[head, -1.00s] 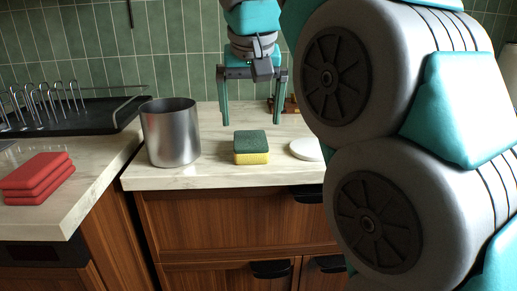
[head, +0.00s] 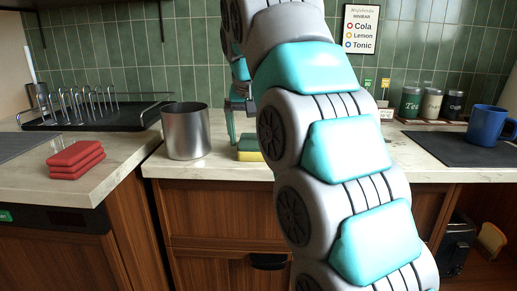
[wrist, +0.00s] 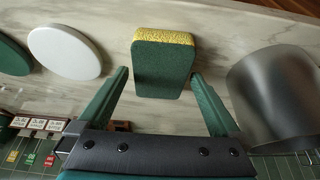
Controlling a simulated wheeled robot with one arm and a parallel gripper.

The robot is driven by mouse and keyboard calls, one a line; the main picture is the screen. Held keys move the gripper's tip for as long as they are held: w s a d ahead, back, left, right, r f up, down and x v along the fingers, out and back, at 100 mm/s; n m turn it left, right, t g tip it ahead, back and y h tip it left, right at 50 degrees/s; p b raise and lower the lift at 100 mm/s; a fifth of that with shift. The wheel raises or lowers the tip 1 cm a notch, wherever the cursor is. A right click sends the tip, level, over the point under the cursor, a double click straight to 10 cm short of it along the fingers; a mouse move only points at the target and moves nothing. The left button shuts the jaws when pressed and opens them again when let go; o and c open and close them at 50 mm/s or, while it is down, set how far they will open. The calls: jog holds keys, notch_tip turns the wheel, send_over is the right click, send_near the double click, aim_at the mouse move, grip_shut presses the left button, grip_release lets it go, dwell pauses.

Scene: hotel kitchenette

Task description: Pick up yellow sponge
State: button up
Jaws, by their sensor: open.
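The yellow sponge (wrist: 163,68) has a dark green scouring face and lies on the pale counter. In the wrist view its green face is towards me and a yellow edge shows at the top. In the head view the sponge (head: 248,151) is partly hidden behind my arm. My gripper (wrist: 160,76) is open, with one teal finger to each side of the sponge's near end. The fingers look apart from the sponge; I cannot tell their height above the counter. In the head view my gripper is mostly hidden by my arm, with one finger showing.
A steel pot (head: 186,131) stands left of the sponge and close to a finger in the wrist view (wrist: 275,92). A white disc (wrist: 64,52) lies on the sponge's other side. Red folded cloths (head: 76,158), a black rack tray (head: 95,110) and a blue mug (head: 489,124) stand farther off.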

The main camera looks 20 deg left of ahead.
jog(key=shift+f, duration=0.25)
dwell(0.5)
jog(key=shift+c, duration=0.4)
jog(key=c, duration=1.1)
